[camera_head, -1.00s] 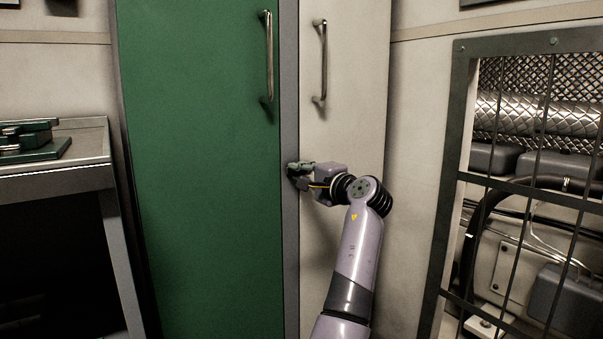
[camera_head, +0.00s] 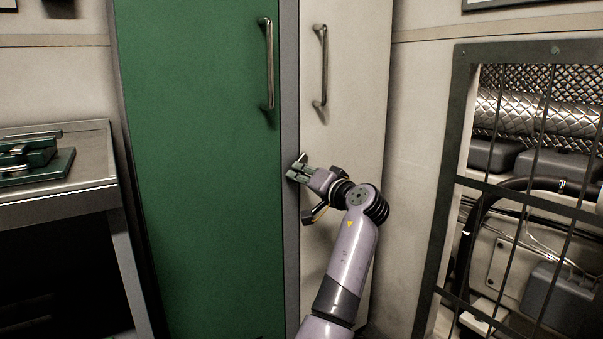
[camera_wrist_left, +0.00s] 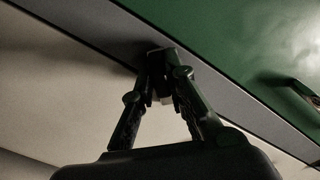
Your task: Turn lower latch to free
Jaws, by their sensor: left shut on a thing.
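My left gripper (camera_head: 298,171) is at the grey strip (camera_head: 290,250) between the green door and the pale door, below the two door handles. Its fingers are shut on a small latch, mostly hidden behind them in the head view. In the left wrist view, the fingers (camera_wrist_left: 163,92) close together around a small light-coloured piece of the latch (camera_wrist_left: 158,62) at the grey strip. The latch's exact angle is hard to tell. My right gripper is not in view.
The green door (camera_head: 200,170) and pale door (camera_head: 345,110) have vertical metal handles, one on the green (camera_head: 269,65) and one on the pale (camera_head: 321,65). A bench (camera_head: 90,190) stands at left. A barred machinery frame (camera_head: 447,190) stands at right.

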